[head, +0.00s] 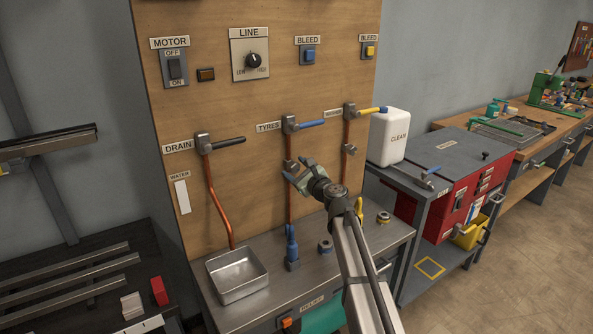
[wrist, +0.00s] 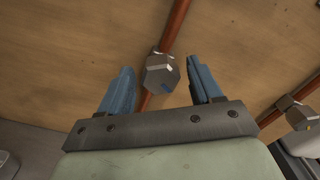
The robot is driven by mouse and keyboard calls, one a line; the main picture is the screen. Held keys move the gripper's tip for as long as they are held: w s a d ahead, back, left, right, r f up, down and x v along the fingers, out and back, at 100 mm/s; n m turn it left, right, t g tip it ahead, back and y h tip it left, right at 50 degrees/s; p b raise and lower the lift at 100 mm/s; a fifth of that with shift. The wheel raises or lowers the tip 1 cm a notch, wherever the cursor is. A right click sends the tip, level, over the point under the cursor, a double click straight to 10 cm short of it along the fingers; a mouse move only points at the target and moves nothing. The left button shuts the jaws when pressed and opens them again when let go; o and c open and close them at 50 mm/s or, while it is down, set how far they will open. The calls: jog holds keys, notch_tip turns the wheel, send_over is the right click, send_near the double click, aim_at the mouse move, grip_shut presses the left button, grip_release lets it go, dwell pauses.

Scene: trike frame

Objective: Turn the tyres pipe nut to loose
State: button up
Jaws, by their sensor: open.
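The tyres pipe nut (head: 291,166) is a grey metal hex nut on the copper pipe below the blue TYRES lever (head: 310,124). In the wrist view the nut (wrist: 160,73) shows a small blue mark on its face. My gripper (head: 298,173) is close in front of the board at the nut. In the wrist view my gripper (wrist: 161,67) is open, one blue finger to each side of the nut. Gaps show between the fingers and the nut; whether the fingers reach around its depth I cannot tell.
A second nut (head: 349,146) sits on the pipe to the right, under the yellow lever (head: 371,111). The DRAIN pipe (head: 216,195) runs down at left to a metal tray (head: 237,274). A blue bottle-like item (head: 292,245) stands on the bench below my gripper.

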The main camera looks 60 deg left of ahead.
jog(key=c, duration=1)
jog(key=shift+o, duration=0.2)
jog(key=shift+n, duration=0.4)
jog(key=n, duration=0.3)
jog(key=shift+n, duration=0.4)
jog(key=n, duration=0.4)
jog(key=shift+n, duration=0.3)
jog(key=n, duration=1)
jog(key=shift+n, duration=2.4)
